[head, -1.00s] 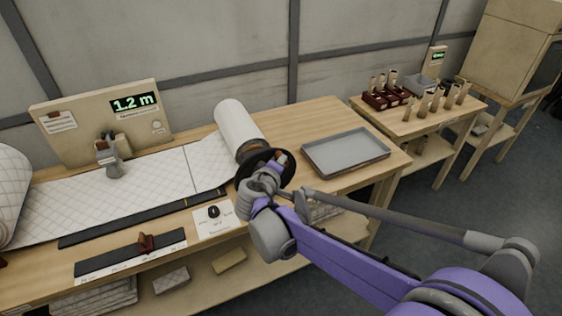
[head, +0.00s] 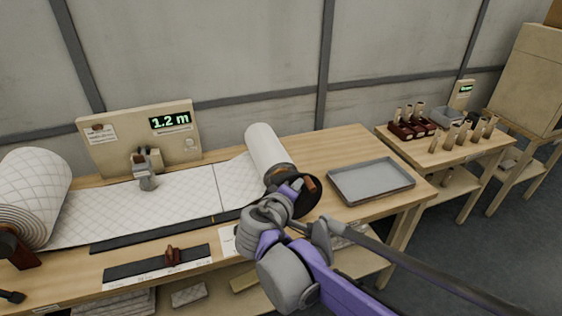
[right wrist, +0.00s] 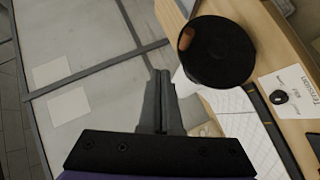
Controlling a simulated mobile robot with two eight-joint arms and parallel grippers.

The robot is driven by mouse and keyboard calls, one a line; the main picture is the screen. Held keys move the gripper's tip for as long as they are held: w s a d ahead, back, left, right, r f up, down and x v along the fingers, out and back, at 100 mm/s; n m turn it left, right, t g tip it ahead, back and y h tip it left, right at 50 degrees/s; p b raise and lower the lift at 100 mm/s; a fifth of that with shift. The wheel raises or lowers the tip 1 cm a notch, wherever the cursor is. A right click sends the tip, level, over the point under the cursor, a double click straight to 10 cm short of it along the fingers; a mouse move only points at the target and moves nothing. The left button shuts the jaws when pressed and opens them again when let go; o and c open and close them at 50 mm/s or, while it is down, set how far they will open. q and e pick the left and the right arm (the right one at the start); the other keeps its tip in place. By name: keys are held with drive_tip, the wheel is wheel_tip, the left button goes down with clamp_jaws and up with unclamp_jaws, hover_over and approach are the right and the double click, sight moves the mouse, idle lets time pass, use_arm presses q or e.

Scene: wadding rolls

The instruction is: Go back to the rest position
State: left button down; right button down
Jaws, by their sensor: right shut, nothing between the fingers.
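My right gripper (head: 292,188) is beside the black end disc (head: 308,200) of the white take-up roll (head: 267,150) in the head view and overlaps it there. In the right wrist view its two grey fingers (right wrist: 161,75) are shut together with nothing between them. The black disc (right wrist: 218,52) with its wooden crank knob (right wrist: 186,38) is apart from the fingers, to their upper right. My left gripper is in neither view.
White quilted wadding (head: 150,208) runs from a large roll (head: 35,190) to the take-up roll on the workbench (head: 335,150). A grey tray (head: 371,181) lies to the right. A 1.2 m display (head: 170,121) stands behind. A second table (head: 450,155) holds wooden pegs.

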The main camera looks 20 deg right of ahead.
drive_tip(key=s+a+f+m+g+y, duration=0.2)
drive_tip(key=s+f+m+g+y, duration=0.2)
drive_tip(key=s+f, duration=1.3)
drive_tip(key=s+m+y, duration=0.2)
drive_tip(key=s+y, duration=0.1)
drive_tip(key=y, duration=0.1)
drive_tip(key=shift+a+f+g+y, duration=0.2)
drive_tip(key=shift+a+g+y, duration=0.1)
drive_tip(key=shift+a+y, duration=0.1)
